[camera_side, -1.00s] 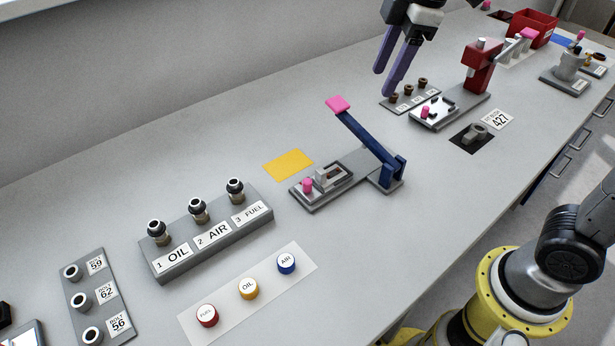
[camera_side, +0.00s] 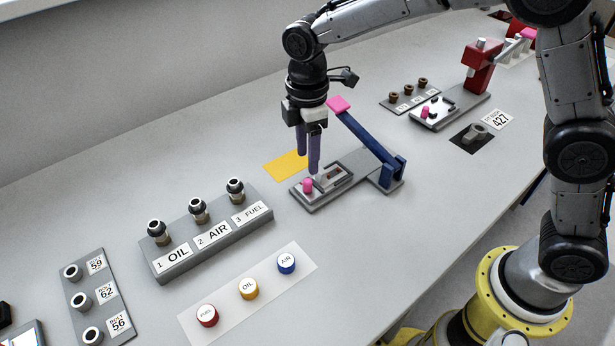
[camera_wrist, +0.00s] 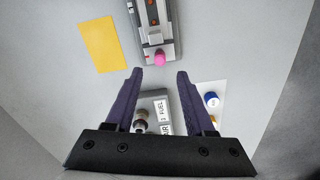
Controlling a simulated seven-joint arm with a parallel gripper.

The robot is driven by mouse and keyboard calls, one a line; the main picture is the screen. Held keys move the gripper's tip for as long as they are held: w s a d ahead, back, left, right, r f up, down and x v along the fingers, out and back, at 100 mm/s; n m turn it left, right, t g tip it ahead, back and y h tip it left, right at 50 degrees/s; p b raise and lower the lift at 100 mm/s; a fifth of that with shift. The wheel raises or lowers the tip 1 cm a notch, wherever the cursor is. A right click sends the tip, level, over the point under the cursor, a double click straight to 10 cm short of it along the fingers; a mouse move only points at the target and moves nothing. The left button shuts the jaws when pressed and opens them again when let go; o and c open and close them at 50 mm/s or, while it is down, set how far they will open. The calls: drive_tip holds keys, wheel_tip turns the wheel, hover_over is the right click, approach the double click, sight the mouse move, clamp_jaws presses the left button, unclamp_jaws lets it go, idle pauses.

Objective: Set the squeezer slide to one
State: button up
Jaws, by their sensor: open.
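The squeezer with a blue lever arm (camera_side: 365,138) and pink handle pad (camera_side: 339,104) stands on a grey base (camera_side: 358,164) at the table's middle. Its slide sits at the base's left end and has a pink knob (camera_side: 308,185). In the wrist view the pink knob (camera_wrist: 159,57) is beyond the fingertips, near the top centre. My gripper (camera_side: 308,165) points down above the slide end, just behind the knob. In the wrist view its purple fingers (camera_wrist: 157,75) are apart with nothing between them. Whether a fingertip touches the slide I cannot tell.
A yellow sheet (camera_side: 284,165) lies left of the squeezer. A grey block (camera_side: 207,240) labelled oil, air and fuel holds posts at its left. Red, yellow and blue caps lie on a white sheet (camera_side: 220,314) in front. A red press (camera_side: 479,68) stands at the back right.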

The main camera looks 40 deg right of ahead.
sight(308, 180)
wheel_tip(308, 180, down, 7)
drive_tip(key=shift+f, duration=0.15)
idle(0.4)
clamp_jaws()
drive_tip(key=shift+d, duration=0.1)
idle(1.1)
